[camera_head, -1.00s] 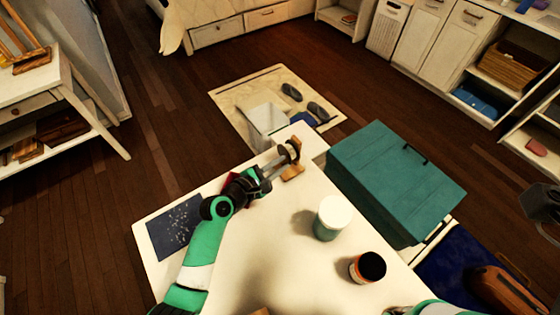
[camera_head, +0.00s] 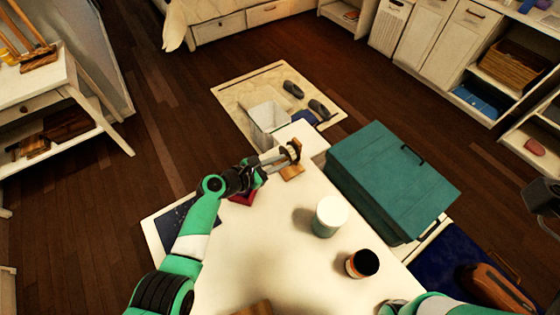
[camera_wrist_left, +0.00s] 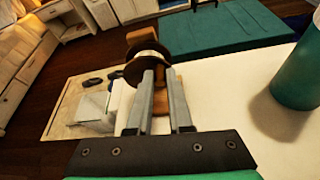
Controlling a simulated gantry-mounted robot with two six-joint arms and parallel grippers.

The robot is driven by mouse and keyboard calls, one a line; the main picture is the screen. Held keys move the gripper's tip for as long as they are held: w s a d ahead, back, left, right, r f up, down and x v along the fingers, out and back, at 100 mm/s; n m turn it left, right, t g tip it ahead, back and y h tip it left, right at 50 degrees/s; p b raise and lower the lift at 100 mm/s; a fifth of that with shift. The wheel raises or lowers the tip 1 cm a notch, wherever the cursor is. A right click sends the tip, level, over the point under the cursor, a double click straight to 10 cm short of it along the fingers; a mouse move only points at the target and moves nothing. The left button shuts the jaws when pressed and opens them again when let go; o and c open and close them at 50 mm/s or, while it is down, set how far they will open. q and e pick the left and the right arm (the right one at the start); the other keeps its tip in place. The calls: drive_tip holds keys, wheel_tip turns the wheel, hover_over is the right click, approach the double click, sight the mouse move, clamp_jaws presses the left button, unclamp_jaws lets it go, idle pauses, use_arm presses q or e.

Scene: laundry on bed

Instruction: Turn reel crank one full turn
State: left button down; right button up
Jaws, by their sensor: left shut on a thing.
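The reel (camera_head: 293,151) stands on a small wooden base (camera_head: 291,172) at the far end of the white table (camera_head: 270,230). In the left wrist view the reel (camera_wrist_left: 148,62) shows a dark round flange and a pale spool on a wooden stand. My left gripper (camera_head: 276,158) reaches it from the left. Its two fingers are shut at the near side of the reel, and the crank itself is hidden or too small to make out. My right arm shows only in part at the bottom right of the head view, and its gripper cannot be seen.
A white-lidded green jar (camera_head: 329,217) and a dark-topped jar (camera_head: 362,263) stand on the table. A teal chest (camera_head: 390,180) is beyond the right edge. A dark blue speckled sheet (camera_head: 187,220) and a red item (camera_head: 242,198) lie near the left arm.

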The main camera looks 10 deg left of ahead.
use_arm(q)
drive_tip(key=c, duration=0.8)
unclamp_jaws()
drive_tip(key=shift+c, duration=0.2)
drive_tip(key=shift+s+a+r, duration=0.1)
drive_tip(key=shift+s+r, duration=0.05)
drive_tip(key=p+v, duration=1)
drive_tip(key=v, duration=0.1)
drive_tip(key=shift+r+p, duration=0.15)
drive_tip(key=shift+p, duration=0.15)
drive_tip(key=shift+a, duration=0.1)
